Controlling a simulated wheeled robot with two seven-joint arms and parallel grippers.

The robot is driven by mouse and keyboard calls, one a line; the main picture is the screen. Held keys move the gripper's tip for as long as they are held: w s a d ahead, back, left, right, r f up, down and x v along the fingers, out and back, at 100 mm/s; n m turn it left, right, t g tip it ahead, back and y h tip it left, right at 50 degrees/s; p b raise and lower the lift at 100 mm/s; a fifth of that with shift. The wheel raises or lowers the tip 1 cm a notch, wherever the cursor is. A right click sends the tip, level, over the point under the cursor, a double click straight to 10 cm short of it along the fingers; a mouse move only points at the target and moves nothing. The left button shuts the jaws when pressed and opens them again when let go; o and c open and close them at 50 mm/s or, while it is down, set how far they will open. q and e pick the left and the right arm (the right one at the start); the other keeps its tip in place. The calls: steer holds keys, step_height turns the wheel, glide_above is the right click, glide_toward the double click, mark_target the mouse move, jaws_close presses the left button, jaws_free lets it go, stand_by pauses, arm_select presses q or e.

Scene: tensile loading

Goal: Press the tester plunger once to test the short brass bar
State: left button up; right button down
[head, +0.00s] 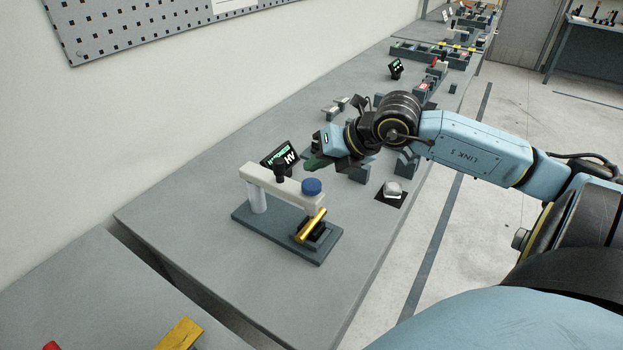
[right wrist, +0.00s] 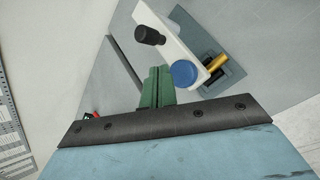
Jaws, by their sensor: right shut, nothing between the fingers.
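The tester stands on the grey bench with a dark base plate (head: 262,222) and a white arm (head: 262,179). A round blue plunger (head: 312,186) sits at the arm's right end. The brass bar (head: 311,226) rests on a black holder below that end. My right gripper (head: 316,163) is shut and empty, just behind and above the blue plunger, apart from it. In the right wrist view its green fingers (right wrist: 158,88) are together, with the blue plunger (right wrist: 184,73) right beside them and the brass bar (right wrist: 214,62) beyond. My left gripper is not in view.
A small lit display (head: 279,154) stands behind the tester, and a black knob (head: 280,172) rises from its arm. A pale metal piece on a black pad (head: 393,190) lies to the right. More small devices stand farther along the bench.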

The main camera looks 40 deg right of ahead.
step_height(320, 180, up, 3)
steer(key=shift+r+p, duration=0.2)
steer(key=shift+p, duration=0.65)
steer(key=shift+f, duration=0.1)
